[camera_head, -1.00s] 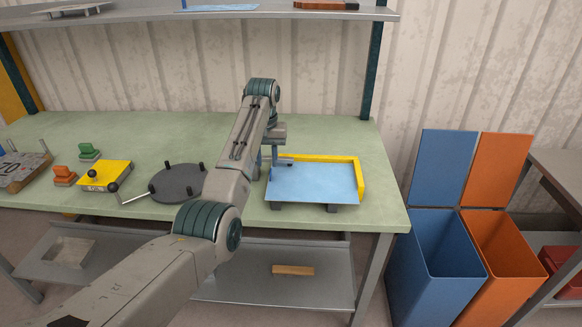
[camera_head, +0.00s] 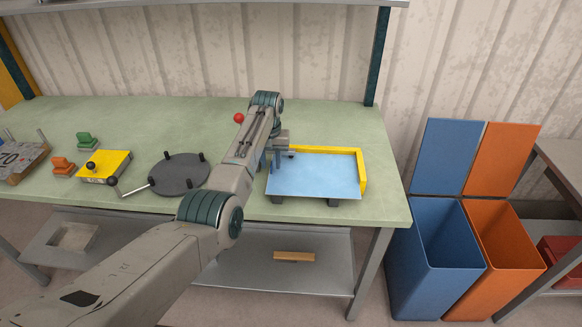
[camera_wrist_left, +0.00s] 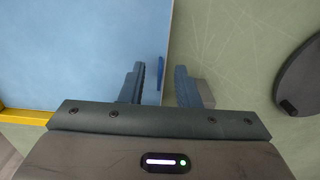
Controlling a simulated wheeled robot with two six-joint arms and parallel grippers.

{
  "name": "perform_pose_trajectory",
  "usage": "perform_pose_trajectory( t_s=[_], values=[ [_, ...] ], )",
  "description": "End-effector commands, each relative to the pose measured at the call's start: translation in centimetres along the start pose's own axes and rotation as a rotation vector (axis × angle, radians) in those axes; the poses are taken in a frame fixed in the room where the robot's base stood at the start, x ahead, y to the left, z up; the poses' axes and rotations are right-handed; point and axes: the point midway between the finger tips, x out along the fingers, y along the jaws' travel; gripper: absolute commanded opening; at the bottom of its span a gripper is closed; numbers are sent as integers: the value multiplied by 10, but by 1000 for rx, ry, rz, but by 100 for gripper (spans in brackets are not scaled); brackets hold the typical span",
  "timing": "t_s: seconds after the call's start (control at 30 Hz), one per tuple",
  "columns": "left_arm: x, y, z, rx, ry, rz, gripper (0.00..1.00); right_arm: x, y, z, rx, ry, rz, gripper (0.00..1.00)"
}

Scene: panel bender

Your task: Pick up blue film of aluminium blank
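My left gripper (camera_head: 270,166) is at the blank's left edge. In the left wrist view the blue film (camera_wrist_left: 85,50) fills the upper left. A small darker blue tab (camera_wrist_left: 161,73) stands at the blank's edge, between the two open fingers of the left gripper (camera_wrist_left: 159,84). One finger is over the film and the other over the green bench. Touch between fingers and tab cannot be told. My right gripper is not in view.
A dark round plate with pegs (camera_head: 179,174) and a yellow block with a crank (camera_head: 105,166) are left of my arm. A red ball (camera_head: 239,118) shows behind the arm. Blue (camera_head: 436,250) and orange (camera_head: 500,255) bins stand right of the bench. The bench behind the blank is clear.

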Motion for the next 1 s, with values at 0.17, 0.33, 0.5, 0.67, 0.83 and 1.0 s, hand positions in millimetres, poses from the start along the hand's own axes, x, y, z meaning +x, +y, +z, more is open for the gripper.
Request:
perform_pose_trajectory(
  t_s=[0.17, 0.33, 0.5, 0.67, 0.83, 1.0],
  values=[
    [17, 0, 0, 0, 0, 0, 29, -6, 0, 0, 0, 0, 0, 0],
    [19, 0, 0, 0, 1, 0, 29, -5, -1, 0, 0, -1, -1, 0],
    [19, 0, 0, 0, 1, 0, 9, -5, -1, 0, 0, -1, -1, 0],
    [18, 0, 0, 0, 1, 0, 0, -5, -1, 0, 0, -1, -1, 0],
    [18, 0, 0, 0, 1, 0, 0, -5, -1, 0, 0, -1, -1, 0],
    [17, 0, 0, 0, 1, 0, 0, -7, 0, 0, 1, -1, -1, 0]
  ],
)
